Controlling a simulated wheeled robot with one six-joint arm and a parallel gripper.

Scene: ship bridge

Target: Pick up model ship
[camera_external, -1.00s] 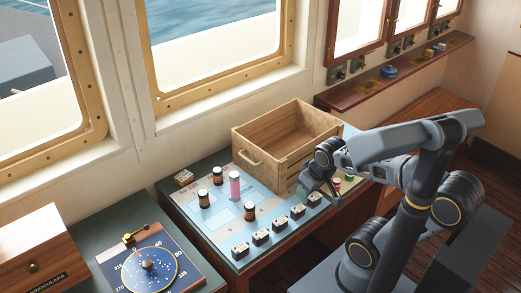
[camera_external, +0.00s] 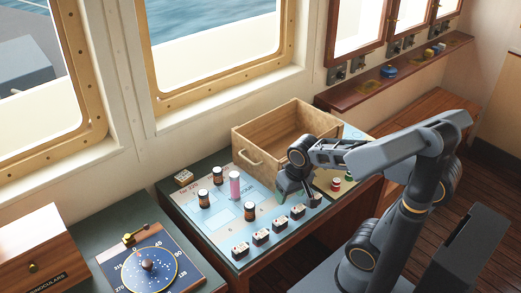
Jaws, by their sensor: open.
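Several small black-and-white blocks (camera_external: 261,237) stand in a row along the front edge of the chart table. They may be the model ships, but they are too small to tell. My gripper (camera_external: 292,196) is open and empty, pointing down above the chart, just behind the right end of that row. It is in front of the wooden crate's near wall. I cannot tell its exact height above the table. The arm hides part of the table's right side.
An open wooden crate (camera_external: 262,160) stands at the table's back. A pink cylinder (camera_external: 235,185) and several dark bottles (camera_external: 204,199) stand left of my gripper. Red (camera_external: 336,184) and green (camera_external: 348,176) pieces stand to the right. A compass board (camera_external: 150,268) lies on the left counter.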

